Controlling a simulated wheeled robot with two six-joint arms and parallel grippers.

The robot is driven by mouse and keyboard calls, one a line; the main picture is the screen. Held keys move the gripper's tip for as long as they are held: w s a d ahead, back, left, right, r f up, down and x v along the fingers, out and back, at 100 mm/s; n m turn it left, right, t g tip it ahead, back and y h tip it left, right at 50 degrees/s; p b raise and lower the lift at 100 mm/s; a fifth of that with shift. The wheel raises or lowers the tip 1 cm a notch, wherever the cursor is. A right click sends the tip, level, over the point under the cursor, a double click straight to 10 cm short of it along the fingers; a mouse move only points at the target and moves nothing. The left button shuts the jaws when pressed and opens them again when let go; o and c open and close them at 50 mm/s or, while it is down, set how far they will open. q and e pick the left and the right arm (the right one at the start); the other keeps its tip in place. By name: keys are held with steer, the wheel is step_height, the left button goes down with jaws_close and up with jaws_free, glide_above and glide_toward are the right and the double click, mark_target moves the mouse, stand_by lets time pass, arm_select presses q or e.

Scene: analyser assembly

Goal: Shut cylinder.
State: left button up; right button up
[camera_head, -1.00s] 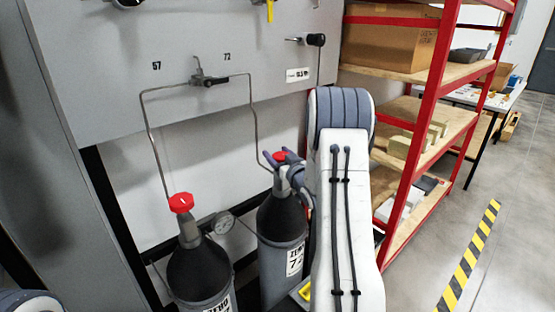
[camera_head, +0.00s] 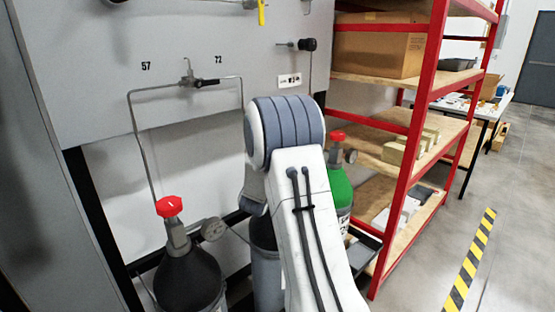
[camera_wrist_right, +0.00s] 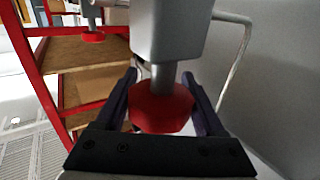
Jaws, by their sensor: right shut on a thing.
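A dark grey cylinder (camera_head: 190,277) with a red valve knob (camera_head: 169,206) stands at the lower left of the head view, upright. A second cylinder (camera_head: 266,262) stands to its right, mostly hidden behind my right arm. A green cylinder (camera_head: 339,192) with a red knob (camera_head: 337,136) stands right of the arm. In the right wrist view my right gripper (camera_wrist_right: 159,76) is shut on a red valve knob (camera_wrist_right: 162,108), with one finger on each side. My right gripper is hidden in the head view. My left gripper is not in view.
A grey panel (camera_head: 90,60) with bent tubing labelled 57 and 72 is behind the cylinders. A red-framed shelf (camera_head: 410,150) with a cardboard box (camera_head: 378,48) stands to the right. The floor by the yellow-black stripe (camera_head: 467,262) is clear.

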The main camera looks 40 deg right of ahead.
stand_by(0.5)
steer(key=o, duration=1.4)
steer(key=shift+a, duration=0.1)
steer(key=shift+c, duration=0.2)
steer(key=shift+g, duration=0.3)
steer(key=v, duration=1)
steer(key=shift+a, duration=0.2)
steer(key=shift+s+f, duration=0.1)
steer(key=shift+f, duration=0.05)
